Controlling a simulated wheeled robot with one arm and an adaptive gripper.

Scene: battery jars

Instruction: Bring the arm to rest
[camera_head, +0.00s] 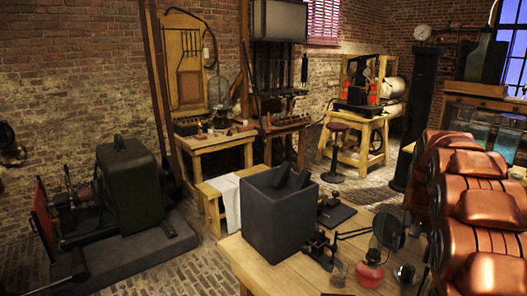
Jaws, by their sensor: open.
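My gripper is not in view, so I cannot see its fingers or where it is. A wooden table (240,262) stands in the foreground. A large dark grey open box (272,222) stands on its left part, with two dark blocks (288,176) sticking up out of it. Glass jars with bluish contents (481,132) stand on a wooden shelf unit at the far right. The right part of the table is hidden.
Small dark apparatus (318,245), a red-based lamp (370,272) and a small glass (338,272) stand on the table. A green machine (130,185) sits on a plinth at left. A workbench (212,143) and a stool (335,150) stand behind. Brick floor shows between them.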

